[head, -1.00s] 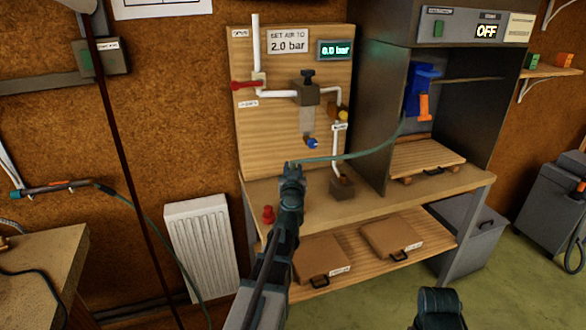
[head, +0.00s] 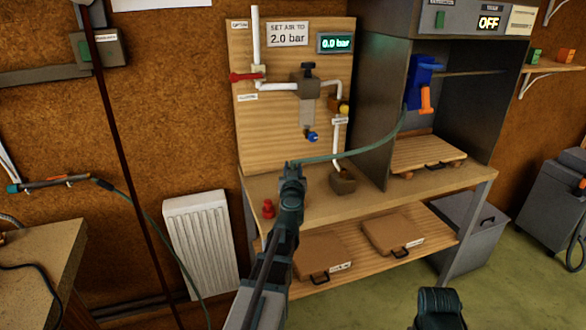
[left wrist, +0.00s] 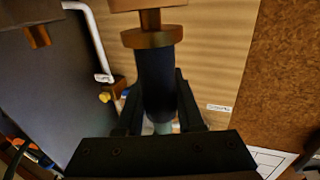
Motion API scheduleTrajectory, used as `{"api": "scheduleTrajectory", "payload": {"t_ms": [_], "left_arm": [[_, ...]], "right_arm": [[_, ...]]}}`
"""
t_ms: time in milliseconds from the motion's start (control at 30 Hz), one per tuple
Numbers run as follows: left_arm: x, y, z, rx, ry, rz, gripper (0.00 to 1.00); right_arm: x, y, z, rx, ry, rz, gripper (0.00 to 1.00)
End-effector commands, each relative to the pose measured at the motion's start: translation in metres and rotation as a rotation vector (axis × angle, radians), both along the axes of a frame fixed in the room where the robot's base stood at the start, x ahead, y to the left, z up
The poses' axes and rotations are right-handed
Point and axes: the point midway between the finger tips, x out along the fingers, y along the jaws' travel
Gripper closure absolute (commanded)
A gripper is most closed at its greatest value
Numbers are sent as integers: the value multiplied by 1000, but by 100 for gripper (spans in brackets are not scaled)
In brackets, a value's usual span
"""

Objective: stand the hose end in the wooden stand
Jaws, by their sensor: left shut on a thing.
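My left gripper (head: 292,168) is above the front of the workbench, in front of the wooden panel. It is shut on the hose end (left wrist: 154,80), a dark cylinder with a brass fitting at its tip. The green hose (head: 350,155) runs from there to the blue and orange tool at the right. A small brown block (head: 343,183), which looks like the wooden stand, is on the bench right of my gripper, apart from the hose end. A white pipe comes down to it.
A red fitting (head: 268,209) stands on the bench (head: 400,192) left of my gripper. The wooden panel (head: 265,135) with valves and pipes rises behind. A grey cabinet (head: 395,85) stands at the right. Bench top between the red fitting and the brown block is partly clear.

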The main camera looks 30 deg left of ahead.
Motion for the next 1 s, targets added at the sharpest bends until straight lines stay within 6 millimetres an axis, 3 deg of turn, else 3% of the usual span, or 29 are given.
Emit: {"api": "scheduleTrajectory", "payload": {"t_ms": [400, 433, 600, 1000], "left_arm": [[0, 0, -11, 0, 0, 0, 100], [0, 0, -10, 0, 0, 0, 60], [0, 0, -10, 0, 0, 0, 29], [-2, -1, -10, 0, 0, 0, 29]], "right_arm": [[0, 0, -11, 0, 0, 0, 68], [0, 0, -10, 0, 0, 0, 68], [0, 0, -10, 0, 0, 0, 68], [0, 0, -10, 0, 0, 0, 68]]}}
